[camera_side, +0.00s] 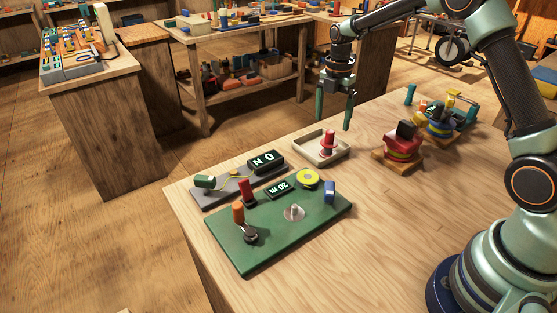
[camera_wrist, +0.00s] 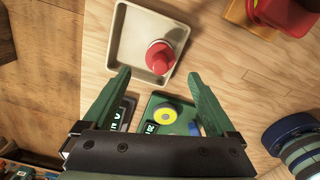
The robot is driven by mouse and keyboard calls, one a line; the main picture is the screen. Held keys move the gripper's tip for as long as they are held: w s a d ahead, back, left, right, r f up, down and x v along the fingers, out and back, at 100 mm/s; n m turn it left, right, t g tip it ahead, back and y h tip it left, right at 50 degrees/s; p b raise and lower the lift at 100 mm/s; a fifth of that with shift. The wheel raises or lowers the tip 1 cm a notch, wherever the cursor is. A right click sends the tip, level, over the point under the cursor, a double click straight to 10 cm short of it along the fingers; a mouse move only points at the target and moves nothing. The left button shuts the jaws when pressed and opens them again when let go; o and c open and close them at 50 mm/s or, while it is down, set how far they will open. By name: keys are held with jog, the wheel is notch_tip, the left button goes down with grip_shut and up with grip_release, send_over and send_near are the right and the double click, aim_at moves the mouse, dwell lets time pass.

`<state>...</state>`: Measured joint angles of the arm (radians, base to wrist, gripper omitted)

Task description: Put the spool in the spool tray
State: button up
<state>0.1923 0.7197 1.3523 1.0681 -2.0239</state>
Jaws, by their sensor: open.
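The spool, a red flanged piece with a narrower upper part, (camera_side: 328,147) stands upright in the shallow cream spool tray (camera_side: 304,147). In the wrist view the spool (camera_wrist: 160,57) sits in the lower right part of the tray (camera_wrist: 135,35), near its wall. My gripper (camera_side: 333,122) points down above the tray, with its two green fingers apart and nothing between them. In the wrist view the gripper (camera_wrist: 158,74) is open, and its fingertips stand clear of the spool.
A green board (camera_side: 265,232) with a yellow disc (camera_side: 308,178), a metal peg (camera_side: 294,212) and an orange-handled lever (camera_side: 239,213) lies in front of the tray. A grey panel (camera_side: 215,195) is beside it. A red reel-like device (camera_side: 403,145) stands right of the tray.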

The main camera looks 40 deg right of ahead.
notch_tip(320, 180, up, 4)
jog(key=shift+f, duration=0.1)
jog(key=s+a+r+m+t, duration=0.3)
jog(key=s+a+r+m, duration=0.2)
jog(key=s+r+m, duration=0.5)
jog(key=s+a+m+t, duration=0.2)
jog(key=s+a+m, duration=0.2)
jog(key=s+m, duration=0.7)
jog(key=shift+a+r+t, duration=0.3)
jog(key=shift+r, duration=0.05)
dwell(0.3)
